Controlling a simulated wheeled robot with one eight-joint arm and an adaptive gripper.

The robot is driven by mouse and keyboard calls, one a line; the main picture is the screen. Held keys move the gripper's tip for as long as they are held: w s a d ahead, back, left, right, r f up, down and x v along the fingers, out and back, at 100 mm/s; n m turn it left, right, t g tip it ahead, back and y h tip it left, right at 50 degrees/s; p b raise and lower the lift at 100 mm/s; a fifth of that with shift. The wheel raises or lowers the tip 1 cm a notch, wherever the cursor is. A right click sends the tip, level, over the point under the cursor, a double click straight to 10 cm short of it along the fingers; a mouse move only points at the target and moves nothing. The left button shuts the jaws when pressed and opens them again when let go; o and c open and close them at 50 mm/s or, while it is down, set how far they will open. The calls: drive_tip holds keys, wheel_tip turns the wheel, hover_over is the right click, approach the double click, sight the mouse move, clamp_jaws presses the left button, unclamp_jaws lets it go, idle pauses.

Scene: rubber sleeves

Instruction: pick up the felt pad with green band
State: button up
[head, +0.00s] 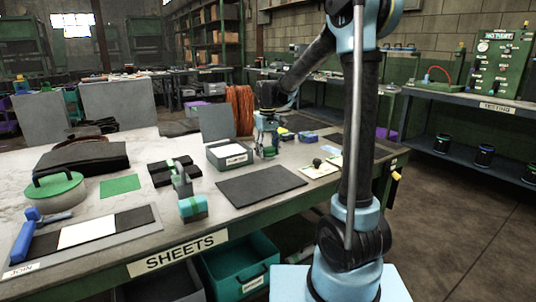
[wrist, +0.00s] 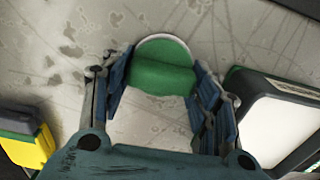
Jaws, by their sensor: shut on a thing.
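The felt pad with green band (wrist: 160,66) is between the two fingers of my gripper (wrist: 162,84) in the wrist view. It is a rounded pale pad with a wide green band across it, and a thin whitish rim shows at its top. My gripper is shut on its two sides. In the head view my gripper (head: 267,142) is over the table, just right of a grey box, with a small green bit of the pad (head: 268,152) at its fingertips. I cannot tell whether the pad touches the table.
The grey open box with white contents (head: 230,154) stands close beside my gripper; it also shows at right in the wrist view (wrist: 285,112). A black sheet (head: 262,186) lies in front. Yellow and blue blocks (head: 288,135) are behind right.

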wheel_tip(320, 180, up, 10)
idle(0.6)
drive_tip(key=o, duration=0.3)
drive_tip(key=shift+c, duration=0.9)
idle(0.5)
